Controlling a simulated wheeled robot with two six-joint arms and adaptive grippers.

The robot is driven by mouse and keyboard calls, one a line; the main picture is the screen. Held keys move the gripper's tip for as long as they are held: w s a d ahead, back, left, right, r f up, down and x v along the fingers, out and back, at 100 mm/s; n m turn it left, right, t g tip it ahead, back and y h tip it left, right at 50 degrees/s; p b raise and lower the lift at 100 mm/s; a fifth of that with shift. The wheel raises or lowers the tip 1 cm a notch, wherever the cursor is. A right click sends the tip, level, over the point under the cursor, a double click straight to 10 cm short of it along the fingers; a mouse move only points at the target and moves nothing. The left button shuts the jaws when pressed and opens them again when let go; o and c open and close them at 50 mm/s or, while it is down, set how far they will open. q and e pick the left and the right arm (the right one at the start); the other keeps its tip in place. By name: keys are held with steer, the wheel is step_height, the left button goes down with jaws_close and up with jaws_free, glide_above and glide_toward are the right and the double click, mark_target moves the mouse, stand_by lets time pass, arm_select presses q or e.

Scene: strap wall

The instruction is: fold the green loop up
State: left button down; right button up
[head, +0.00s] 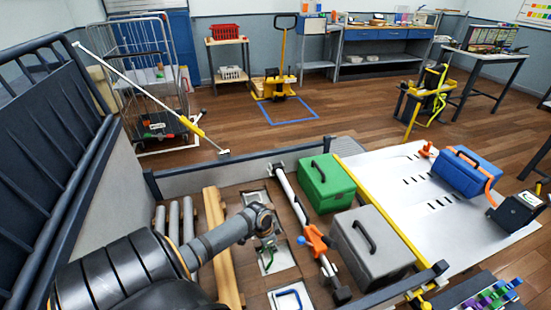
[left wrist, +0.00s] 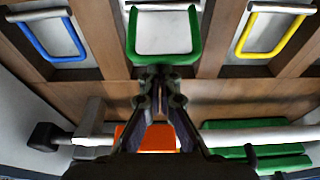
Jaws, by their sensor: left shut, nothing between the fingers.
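The green loop (left wrist: 195,38) is a U-shaped handle on a pale plate (left wrist: 163,32) in the left wrist view, its crossbar towards my gripper and its far ends at a white bar. In the head view the green loop (head: 267,264) shows partly beneath my left gripper (head: 268,247). My left gripper is shut and empty. In the left wrist view its fingertips (left wrist: 160,74) are at the middle of the green crossbar; I cannot tell whether they touch it. My right gripper is not in view.
A blue loop (left wrist: 78,40) and a yellow loop (left wrist: 241,38) flank the green one on similar plates. A white rail with an orange clamp (head: 314,239) runs beside them. A green case (head: 325,186) and a grey case (head: 370,246) stand beyond it. A wooden beam (head: 224,245) lies under my arm.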

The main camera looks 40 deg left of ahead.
arm_select(q)
steer(key=shift+s+a+r+t+p, duration=0.3)
steer(key=shift+s+r+t+p, duration=0.25)
steer(key=shift+p, duration=0.25)
steer(key=shift+s+a+f+p, duration=0.1)
steer(key=shift+s+a+p, duration=0.15)
steer(key=shift+s+p, duration=0.3)
steer(key=shift+s+a+f+p, duration=0.1)
steer(key=shift+s+a+p, duration=0.15)
steer(key=shift+s+p, duration=0.3)
steer(key=shift+g, duration=0.25)
